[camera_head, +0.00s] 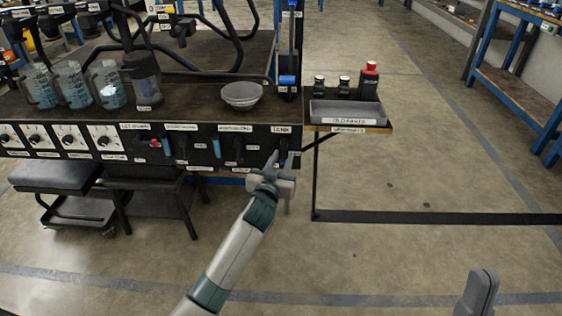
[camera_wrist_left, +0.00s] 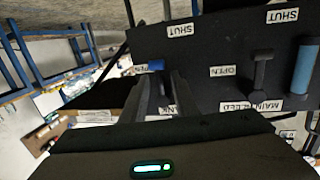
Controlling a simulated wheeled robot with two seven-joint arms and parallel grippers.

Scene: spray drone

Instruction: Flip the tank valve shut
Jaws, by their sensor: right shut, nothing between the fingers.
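The tank valve's blue tip (camera_wrist_left: 156,65) shows in the left wrist view beside an OPEN label. A SHUT label (camera_wrist_left: 180,30) sits above it in that picture, and a partly covered TANK label (camera_wrist_left: 169,109) lies below. My left gripper (camera_head: 277,163) is at the right end of the bench's front panel. In the left wrist view its fingers (camera_wrist_left: 162,93) stand around or close beside the lever, with a narrow gap between them. Whether they grip it is unclear. My right gripper (camera_head: 481,290) is shut and empty at the lower right, far from the panel.
The main feed lever (camera_wrist_left: 259,72) is close by on the same panel. A grey bowl (camera_head: 241,95) and several jugs stand on the bench. A side shelf (camera_head: 385,128) with a grey tray and bottles adjoins at right.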

